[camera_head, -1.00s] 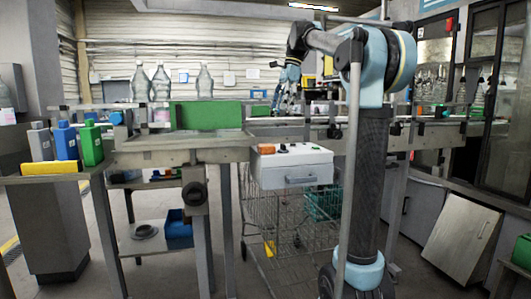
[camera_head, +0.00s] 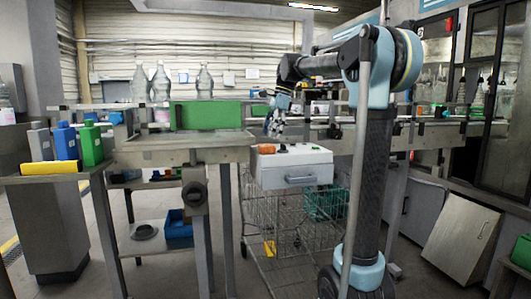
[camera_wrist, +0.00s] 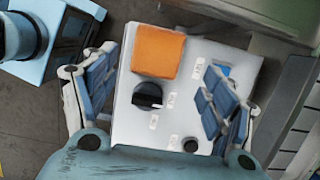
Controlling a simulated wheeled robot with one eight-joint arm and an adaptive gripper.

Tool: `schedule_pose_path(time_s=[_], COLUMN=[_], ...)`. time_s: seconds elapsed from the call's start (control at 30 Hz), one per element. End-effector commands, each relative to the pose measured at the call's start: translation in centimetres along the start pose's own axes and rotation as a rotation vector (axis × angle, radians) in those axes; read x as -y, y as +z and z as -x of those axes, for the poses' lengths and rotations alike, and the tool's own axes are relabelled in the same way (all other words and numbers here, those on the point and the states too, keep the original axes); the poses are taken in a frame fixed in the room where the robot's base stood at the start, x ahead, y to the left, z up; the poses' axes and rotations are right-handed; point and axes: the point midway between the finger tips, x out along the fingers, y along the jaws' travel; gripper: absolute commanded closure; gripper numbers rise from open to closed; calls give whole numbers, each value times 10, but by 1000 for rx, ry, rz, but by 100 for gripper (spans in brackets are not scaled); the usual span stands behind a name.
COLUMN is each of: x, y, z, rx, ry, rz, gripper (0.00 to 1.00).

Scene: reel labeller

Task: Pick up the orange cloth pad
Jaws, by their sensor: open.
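The orange cloth pad (camera_wrist: 158,52) lies flat on the top of a white box at its far left corner in the wrist view. In the head view the pad (camera_head: 267,149) shows at the left end of the white box (camera_head: 295,173). My gripper (camera_wrist: 150,95) is open and empty. In the wrist view its two blue-padded fingers stand apart on either side of the box top, with the pad ahead and between them. In the head view my gripper (camera_head: 274,127) is above the box, apart from the pad.
A black knob (camera_wrist: 147,95) and a smaller black knob (camera_wrist: 190,145) stand on the box top near the pad. A green panel (camera_head: 207,115) and clear bottles (camera_head: 161,82) are left of the box. A wire cart (camera_head: 285,225) stands below.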

Motion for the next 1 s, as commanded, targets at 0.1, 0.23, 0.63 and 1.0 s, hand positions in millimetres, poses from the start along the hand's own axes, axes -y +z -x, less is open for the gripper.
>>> schedule_pose_path(time_s=[0.1,0.23,0.63,1.0], x=[0,-3,-5,-5], y=[0,3,5,5], z=[-6,-20,-55,-55], rx=[0,0,0,0], ry=[0,1,1,0], rz=[0,2,0,0], gripper=[22,22,22,66])
